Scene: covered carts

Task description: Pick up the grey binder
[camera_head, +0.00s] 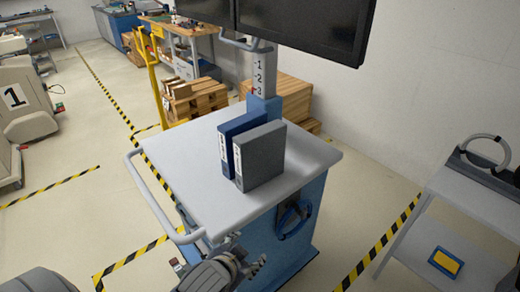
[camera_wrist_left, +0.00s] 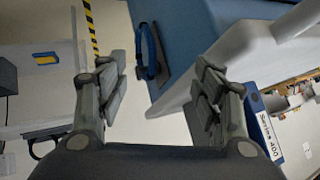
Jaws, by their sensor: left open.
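The grey binder (camera_head: 260,155) stands upright on the light grey top of the cart (camera_head: 190,150), its white label facing left. A blue binder (camera_head: 237,132) stands upright directly behind it; they look close together, and I cannot tell whether they touch. My left gripper (camera_head: 254,268) is open and empty, low at the cart's near side and below the level of the top, well short of the grey binder. In the left wrist view its spread fingers (camera_wrist_left: 160,88) have nothing between them.
The cart has a white rail (camera_head: 160,205) on its left and a blue cable (camera_head: 292,218) on its side. A monitor (camera_head: 310,25) hangs over its far end. A grey shelf (camera_head: 465,215) with a yellow-and-blue item stands at right. The cart top left of the binders is clear.

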